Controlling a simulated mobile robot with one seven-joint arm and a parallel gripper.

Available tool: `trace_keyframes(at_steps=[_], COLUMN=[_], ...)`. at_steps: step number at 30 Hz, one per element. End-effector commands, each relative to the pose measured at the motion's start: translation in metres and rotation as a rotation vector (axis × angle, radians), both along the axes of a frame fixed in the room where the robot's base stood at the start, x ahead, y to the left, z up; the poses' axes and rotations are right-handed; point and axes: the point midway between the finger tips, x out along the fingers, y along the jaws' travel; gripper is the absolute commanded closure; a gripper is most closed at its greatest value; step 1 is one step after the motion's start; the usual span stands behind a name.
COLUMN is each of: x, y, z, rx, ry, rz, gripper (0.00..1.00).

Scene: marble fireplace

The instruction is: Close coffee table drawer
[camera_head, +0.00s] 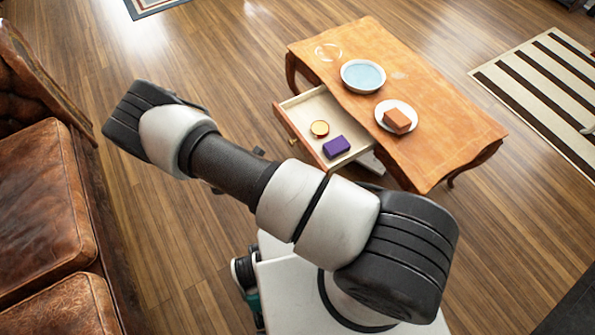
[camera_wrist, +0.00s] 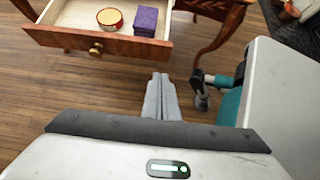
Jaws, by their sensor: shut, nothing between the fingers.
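The wooden coffee table (camera_head: 437,152) stands right of centre in the head view. Its drawer (camera_head: 290,135) is pulled out toward the lower left. A round gold tin (camera_head: 320,128) and a purple box (camera_head: 336,147) lie in it. The wrist view shows the drawer front (camera_wrist: 60,39) with a round brass knob (camera_wrist: 96,50), and the tin (camera_wrist: 110,18) and purple box (camera_wrist: 147,21) inside. My gripper (camera_wrist: 161,78) is shut and empty, below and right of the knob and apart from the drawer front. In the head view my arm hides the gripper.
A bowl (camera_head: 363,76) and a plate (camera_head: 386,108) with a brown block (camera_head: 397,121) stand on the tabletop. A brown leather sofa (camera_head: 45,205) is at the left. A striped rug (camera_head: 540,95) lies at the right.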

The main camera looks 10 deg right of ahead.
Motion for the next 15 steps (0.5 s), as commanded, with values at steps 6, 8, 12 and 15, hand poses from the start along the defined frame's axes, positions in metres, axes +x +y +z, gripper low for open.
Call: trace_keyframes(at_steps=[6, 8, 12, 15], x=[0.009, 0.012, 0.019, 0.024], y=[-0.033, -0.042, -0.063, -0.078], z=[-0.032, -0.041, -0.06, -0.058], rx=[-0.004, -0.004, -0.003, -0.002], ry=[0.002, 0.002, 0.001, -0.001], rz=[-0.004, -0.004, -0.005, -0.006], gripper=[1.0, 1.0, 1.0, 1.0])
